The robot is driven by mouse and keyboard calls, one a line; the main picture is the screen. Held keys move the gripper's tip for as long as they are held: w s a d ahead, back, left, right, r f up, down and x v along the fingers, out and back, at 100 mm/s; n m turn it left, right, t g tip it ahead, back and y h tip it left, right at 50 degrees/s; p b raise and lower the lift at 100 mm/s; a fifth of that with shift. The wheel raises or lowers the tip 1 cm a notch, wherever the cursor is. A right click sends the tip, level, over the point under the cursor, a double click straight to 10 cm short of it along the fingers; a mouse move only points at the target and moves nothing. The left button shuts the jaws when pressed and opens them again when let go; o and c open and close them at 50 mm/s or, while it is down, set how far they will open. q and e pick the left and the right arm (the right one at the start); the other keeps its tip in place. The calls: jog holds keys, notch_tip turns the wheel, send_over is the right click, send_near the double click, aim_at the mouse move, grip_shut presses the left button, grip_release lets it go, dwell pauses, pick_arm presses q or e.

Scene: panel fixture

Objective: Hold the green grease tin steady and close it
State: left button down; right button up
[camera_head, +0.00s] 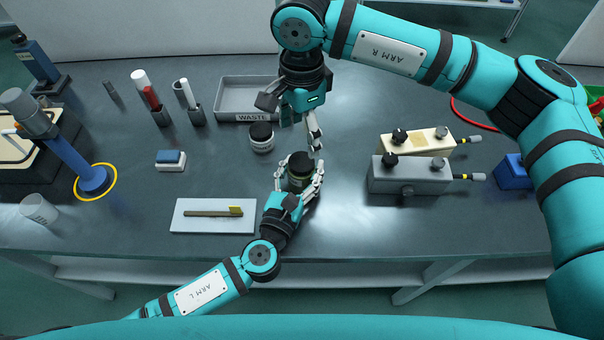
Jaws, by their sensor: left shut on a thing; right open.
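The green grease tin (298,182) stands on the bench near the centre, mostly hidden between my fingers. A black lid (301,163) sits on top of it; I cannot tell how tightly it is seated. My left gripper (303,180) comes from the front and is shut around the tin's body, one finger on each side. My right gripper (302,137) is open and empty, pointing down just behind and above the lid, apart from it.
Grey (411,178) and cream (415,141) boxes stand to the right. A white board (190,222) lies front left.

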aim_at(302, 161)
jog(key=n, duration=0.7)
jog(key=shift+n, duration=0.4)
jog(key=n, duration=0.4)
jog(key=shift+r, duration=0.1)
jog(key=n, duration=0.5)
jog(key=shift+f, duration=4)
jog(key=c, duration=1.2)
jog(key=o, duration=1.3)
jog(key=shift+c, duration=0.2)
